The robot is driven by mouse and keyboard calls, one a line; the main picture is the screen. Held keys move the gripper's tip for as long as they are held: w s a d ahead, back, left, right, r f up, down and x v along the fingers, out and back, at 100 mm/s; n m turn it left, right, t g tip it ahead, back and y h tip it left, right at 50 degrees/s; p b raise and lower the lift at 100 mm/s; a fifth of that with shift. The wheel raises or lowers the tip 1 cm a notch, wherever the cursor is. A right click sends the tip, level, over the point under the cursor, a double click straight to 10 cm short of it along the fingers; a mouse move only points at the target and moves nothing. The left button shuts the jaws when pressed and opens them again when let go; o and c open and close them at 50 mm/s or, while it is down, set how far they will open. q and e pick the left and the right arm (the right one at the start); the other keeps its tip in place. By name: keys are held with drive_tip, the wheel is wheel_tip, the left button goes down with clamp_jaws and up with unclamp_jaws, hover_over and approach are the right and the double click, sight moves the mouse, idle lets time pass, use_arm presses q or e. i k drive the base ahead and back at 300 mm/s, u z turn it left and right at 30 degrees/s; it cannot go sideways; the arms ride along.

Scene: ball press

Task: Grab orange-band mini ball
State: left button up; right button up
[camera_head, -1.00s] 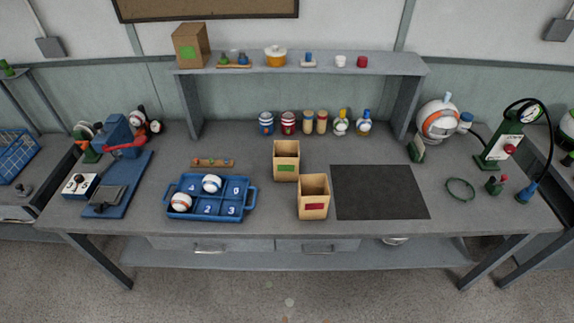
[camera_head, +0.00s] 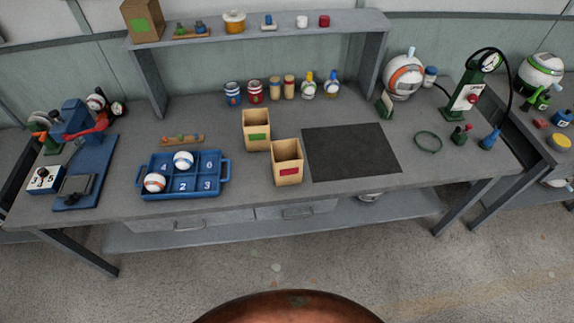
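A small white ball with an orange-red band (camera_head: 154,182) sits in the front left compartment of the blue tray (camera_head: 225,170). A second white ball with a blue band (camera_head: 183,160) sits in the tray's back row, in the middle compartment. The other compartments in view show printed numbers and hold no ball. Neither of my grippers is in this view, so nothing shows whether they are open or shut.
Two open cardboard boxes, green-labelled (camera_head: 256,131) and red-labelled (camera_head: 287,165), stand right of the tray. A dark mat (camera_head: 350,150) lies beyond them. A blue press (camera_head: 80,140) stands at left. A small wooden rack (camera_head: 183,139) lies behind the tray.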

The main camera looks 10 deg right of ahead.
sight(155, 182)
drive_tip(key=u, duration=2.25)
drive_tip(key=i, duration=2.6)
drive_tip(key=z, duration=2.05)
